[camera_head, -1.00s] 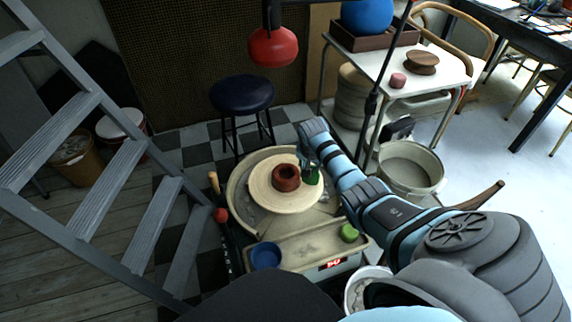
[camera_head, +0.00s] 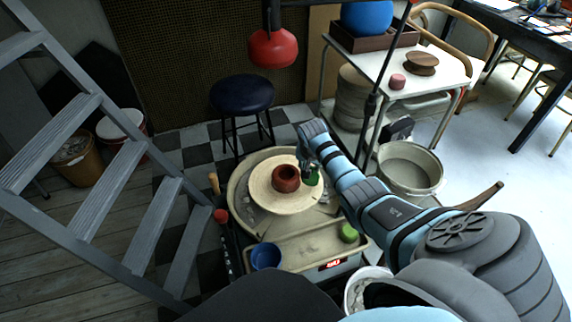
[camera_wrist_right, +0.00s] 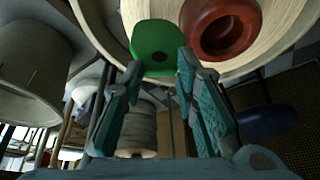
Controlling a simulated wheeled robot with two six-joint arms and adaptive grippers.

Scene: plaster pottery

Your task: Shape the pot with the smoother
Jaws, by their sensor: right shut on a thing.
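The pot (camera_head: 285,184) is a small, squat red-brown ring of clay with a dark round opening. It sits on the pale round wheel head (camera_head: 258,196) and also shows at the top of the right wrist view (camera_wrist_right: 243,42). My right gripper (camera_wrist_right: 155,78) is shut on the green smoother (camera_wrist_right: 153,38), a flat rounded plate with a dark spot. The smoother (camera_head: 313,179) is just right of the pot in the head view, close to its wall. I cannot tell whether they touch. My left gripper is not in view.
A blue cup (camera_head: 266,257) and a green lump (camera_head: 349,233) are at the wheel's front tray. A grey bucket (camera_head: 410,168) stands to the right, a grey stepladder (camera_head: 105,140) to the left. A dark stool (camera_head: 242,95) is behind the wheel.

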